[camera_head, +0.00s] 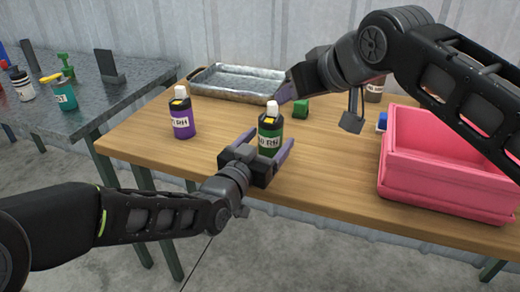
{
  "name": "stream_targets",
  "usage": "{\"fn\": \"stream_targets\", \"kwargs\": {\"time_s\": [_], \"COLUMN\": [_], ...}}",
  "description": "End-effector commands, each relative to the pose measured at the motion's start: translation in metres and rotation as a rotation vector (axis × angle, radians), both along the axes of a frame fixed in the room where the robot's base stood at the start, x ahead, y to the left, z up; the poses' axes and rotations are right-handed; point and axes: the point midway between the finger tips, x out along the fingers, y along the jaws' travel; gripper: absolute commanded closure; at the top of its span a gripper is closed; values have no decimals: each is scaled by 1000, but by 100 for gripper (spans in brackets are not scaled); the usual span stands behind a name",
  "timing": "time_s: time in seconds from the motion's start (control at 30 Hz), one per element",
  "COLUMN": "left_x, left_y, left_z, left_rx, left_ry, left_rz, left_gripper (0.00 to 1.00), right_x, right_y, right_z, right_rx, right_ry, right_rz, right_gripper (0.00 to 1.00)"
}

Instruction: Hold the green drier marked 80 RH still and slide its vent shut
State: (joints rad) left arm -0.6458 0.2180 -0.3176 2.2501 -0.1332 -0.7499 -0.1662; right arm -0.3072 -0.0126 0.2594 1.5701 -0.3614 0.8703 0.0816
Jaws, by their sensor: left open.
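The green drier (270,132) stands upright on the wooden table, with a white top, a yellow part below it and a pale label. The label ends in "RH"; its number is not fully legible. Whether its vent is open or shut is too small to tell. My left gripper (268,143) is open, its purple fingers on either side of the drier's lower body; contact cannot be told. My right gripper (284,92) is above and behind the drier, apart from it.
A similar purple bottle (182,117) stands to the left. A metal tray (238,82), a green block (301,108) and a brown jar (374,91) are behind. A pink crate (440,175) fills the right. A grey side table (95,95) holds more bottles.

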Motion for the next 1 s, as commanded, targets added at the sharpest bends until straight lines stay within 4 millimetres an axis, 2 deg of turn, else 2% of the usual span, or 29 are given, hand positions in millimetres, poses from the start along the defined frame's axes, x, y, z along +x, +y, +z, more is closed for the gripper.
{"fn": "stream_targets", "kwargs": {"time_s": [0.17,0.47,1.0], "left_x": [14,15,15], "left_y": [-6,-7,-7], "left_z": [-1,0,0], "left_rx": [0,0,0], "left_ry": [1,0,0], "left_rz": [0,0,0], "left_gripper": [23,23,67], "right_x": [0,0,0], "right_y": [0,0,0], "right_z": [0,0,0], "right_rx": [0,0,0], "right_ry": [0,0,0], "right_rz": [0,0,0], "right_gripper": [64,64,64]}}
